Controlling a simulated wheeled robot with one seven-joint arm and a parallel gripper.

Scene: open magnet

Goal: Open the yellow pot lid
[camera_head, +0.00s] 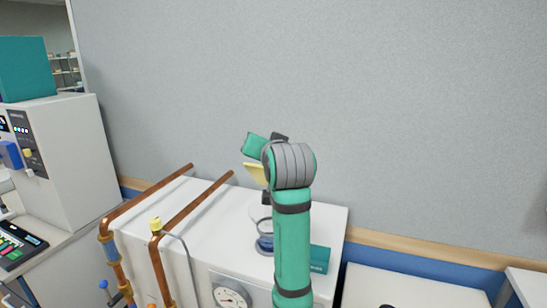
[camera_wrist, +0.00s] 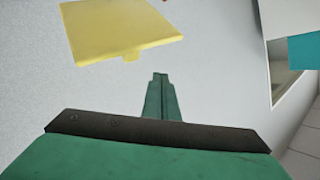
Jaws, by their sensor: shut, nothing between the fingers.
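A flat yellow square plate, which looks like the lid (camera_wrist: 120,28), shows tilted at the upper left of the wrist view, with a small tab under its near edge. In the head view the yellow lid (camera_head: 255,174) shows partly, just left of my grey wrist joint, above the white cabinet. My gripper (camera_wrist: 160,76) is shut and empty. Its fingers point toward the grey wall, below and right of the lid and apart from it in the picture. My arm hides much of the area around the lid. A separate pot cannot be made out.
A white cabinet (camera_head: 225,225) with a pressure gauge (camera_head: 230,294) stands below. A blue ringed object (camera_head: 264,243) and a teal box (camera_head: 320,260) are by my arm. The grey wall is behind.

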